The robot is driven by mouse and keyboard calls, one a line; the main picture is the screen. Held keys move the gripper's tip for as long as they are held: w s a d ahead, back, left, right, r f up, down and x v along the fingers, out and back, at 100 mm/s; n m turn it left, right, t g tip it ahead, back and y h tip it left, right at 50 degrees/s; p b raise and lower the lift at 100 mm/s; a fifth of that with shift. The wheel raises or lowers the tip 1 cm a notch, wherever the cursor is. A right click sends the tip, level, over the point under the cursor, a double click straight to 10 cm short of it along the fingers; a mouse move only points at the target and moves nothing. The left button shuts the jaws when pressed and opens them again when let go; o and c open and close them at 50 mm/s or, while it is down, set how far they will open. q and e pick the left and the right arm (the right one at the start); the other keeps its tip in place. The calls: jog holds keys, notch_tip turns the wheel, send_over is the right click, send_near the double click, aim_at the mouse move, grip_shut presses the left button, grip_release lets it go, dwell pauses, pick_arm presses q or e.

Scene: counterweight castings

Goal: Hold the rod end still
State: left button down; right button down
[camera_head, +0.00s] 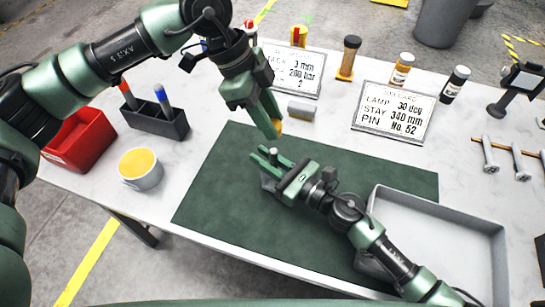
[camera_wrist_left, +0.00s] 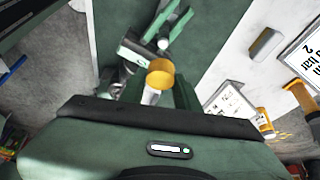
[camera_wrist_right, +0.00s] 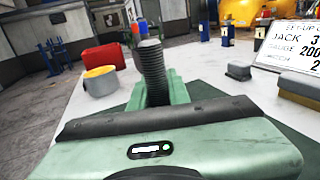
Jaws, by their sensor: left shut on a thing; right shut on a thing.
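The rod's lower end is hidden by my right gripper.
A white tray (camera_head: 490,226) stands right of the mat. A red bin (camera_head: 76,142), a pen holder (camera_head: 158,124) and a yellow-filled cup (camera_head: 140,181) stand left. The mat's left part is clear.

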pick_arm(q)
send_over(276, 150)
jog(key=a, duration=0.1)
jog(key=shift+a+f, duration=0.1)
jog(key=shift+f, duration=2.05)
jog(key=shift+f, duration=0.9)
jog(key=shift+f, duration=0.6)
